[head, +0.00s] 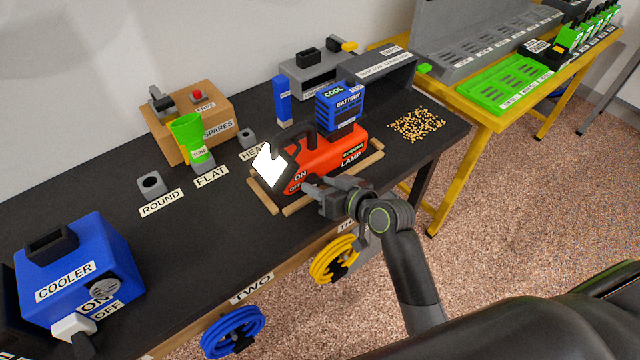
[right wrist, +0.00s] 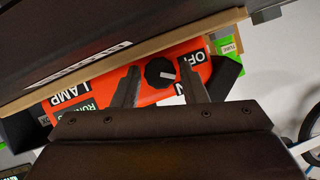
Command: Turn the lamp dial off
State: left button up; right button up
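The orange-red lamp (head: 338,146) stands on the dark bench inside a low wooden frame, with a blue battery (head: 340,108) on top. Its front face (head: 268,165) is bright white. ON and OFF labels are on its near side. My right gripper (head: 318,194) is close to that side and hides the dial in the head view. In the right wrist view the black dial (right wrist: 160,72) is between the spread fingers of my right gripper (right wrist: 163,84), with no clear contact. Its white mark points right, between OFF and the partly hidden ON. My left gripper is not in view.
A blue cooler (head: 75,262) stands at the left of the bench. Yellow (head: 332,258) and blue (head: 232,330) coils hang at the front edge. Small yellowish pieces (head: 416,124) lie right of the lamp.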

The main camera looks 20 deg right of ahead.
jog(key=shift+w+a+f, duration=0.1)
jog(key=shift+w, duration=0.05)
jog(key=c, duration=0.7)
jog(key=shift+a+n+h+p, duration=0.1)
jog(key=shift+n+h+p, duration=0.45)
jog(key=shift+n, duration=0.25)
jog(key=shift+n+t+h, duration=0.5)
jog(key=shift+n+h, duration=0.45)
jog(key=shift+n, duration=0.35)
